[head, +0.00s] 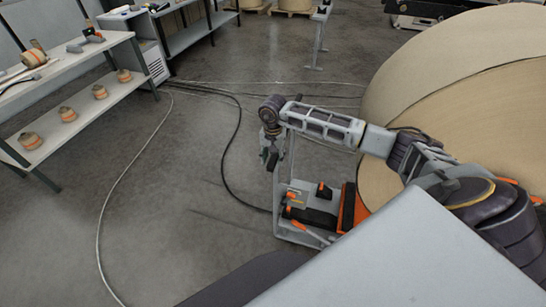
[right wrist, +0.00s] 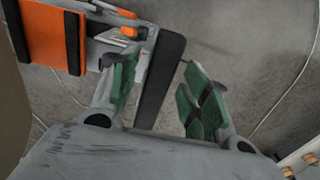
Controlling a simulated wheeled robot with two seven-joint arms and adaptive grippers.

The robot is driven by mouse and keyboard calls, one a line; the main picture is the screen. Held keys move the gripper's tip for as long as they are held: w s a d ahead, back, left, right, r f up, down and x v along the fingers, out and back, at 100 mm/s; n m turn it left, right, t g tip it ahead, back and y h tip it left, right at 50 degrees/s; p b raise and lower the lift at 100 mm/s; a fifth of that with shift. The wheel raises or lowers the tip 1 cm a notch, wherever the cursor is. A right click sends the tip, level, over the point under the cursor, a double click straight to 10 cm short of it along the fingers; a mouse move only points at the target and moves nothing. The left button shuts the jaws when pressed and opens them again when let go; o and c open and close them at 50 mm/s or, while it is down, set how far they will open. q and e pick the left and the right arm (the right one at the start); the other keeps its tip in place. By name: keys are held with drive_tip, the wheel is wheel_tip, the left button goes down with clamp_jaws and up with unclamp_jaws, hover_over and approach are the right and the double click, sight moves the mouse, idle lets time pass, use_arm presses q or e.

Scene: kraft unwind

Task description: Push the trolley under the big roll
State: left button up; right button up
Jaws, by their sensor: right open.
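The big roll (head: 450,90), tan and very large, fills the right side of the head view. The trolley (head: 312,236) is low and grey with orange and black parts, and stands on the floor just left of the roll's lower edge. Its upright frame rises at its left end. My right gripper (head: 270,157) points down beside this upright. In the right wrist view, the gripper (right wrist: 158,78) has its green-padded fingers apart; the trolley's orange block (right wrist: 45,38) and a dark bar lie beyond them. I see nothing held. My left gripper is not in view.
A workbench with shelf (head: 75,118), holding several small rolls, stands at the left. A dark cable (head: 226,165) and a pale cable (head: 110,190) run over the floor. My arm hides part of the roll.

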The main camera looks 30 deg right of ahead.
drive_tip(key=shift+c, duration=0.4)
clamp_jaws()
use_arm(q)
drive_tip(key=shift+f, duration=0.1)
